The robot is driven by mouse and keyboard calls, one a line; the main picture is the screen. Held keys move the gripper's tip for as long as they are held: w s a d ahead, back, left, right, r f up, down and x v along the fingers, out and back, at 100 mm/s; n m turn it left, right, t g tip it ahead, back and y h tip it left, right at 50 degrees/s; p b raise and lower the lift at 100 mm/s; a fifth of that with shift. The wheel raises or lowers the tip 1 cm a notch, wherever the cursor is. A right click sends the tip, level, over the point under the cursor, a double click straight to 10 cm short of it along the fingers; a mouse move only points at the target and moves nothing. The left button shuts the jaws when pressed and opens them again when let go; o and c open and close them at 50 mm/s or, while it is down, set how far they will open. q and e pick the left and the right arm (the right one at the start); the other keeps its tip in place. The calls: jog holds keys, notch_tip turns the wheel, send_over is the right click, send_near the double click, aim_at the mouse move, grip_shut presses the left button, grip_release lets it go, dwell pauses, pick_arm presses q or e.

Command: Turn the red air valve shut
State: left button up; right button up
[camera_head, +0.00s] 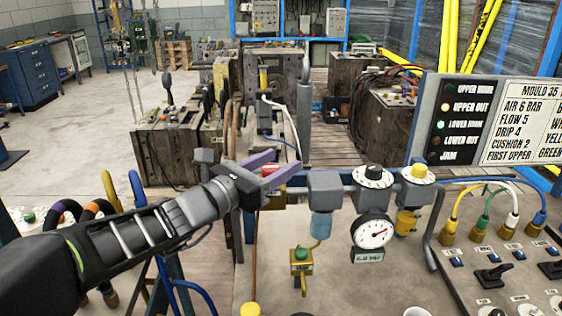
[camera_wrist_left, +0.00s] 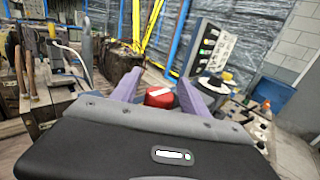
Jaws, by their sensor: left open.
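The red air valve (camera_head: 270,169) is a small red knob at the left end of the grey air unit, partly hidden by my fingers. In the left wrist view the red knob (camera_wrist_left: 159,97) shows a white bar on its face and lies between the two purple fingers. My left gripper (camera_head: 286,163) comes in from the left, open, with one finger on each side of the knob. Its open fingers also show in the left wrist view (camera_wrist_left: 161,79). Whether they touch the knob cannot be told. My right gripper is not in view.
Right of the valve are a grey filter block with a blue bowl (camera_head: 321,224), a pressure gauge (camera_head: 372,232) and a yellow-topped regulator (camera_head: 418,172). A control panel with levers (camera_head: 490,277) and coloured hoses is at right. Old mould blocks (camera_head: 166,145) stand behind.

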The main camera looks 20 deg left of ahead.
pick_arm(q)
jog(key=shift+w+d, duration=0.2)
jog(key=shift+w, duration=0.35)
grip_shut()
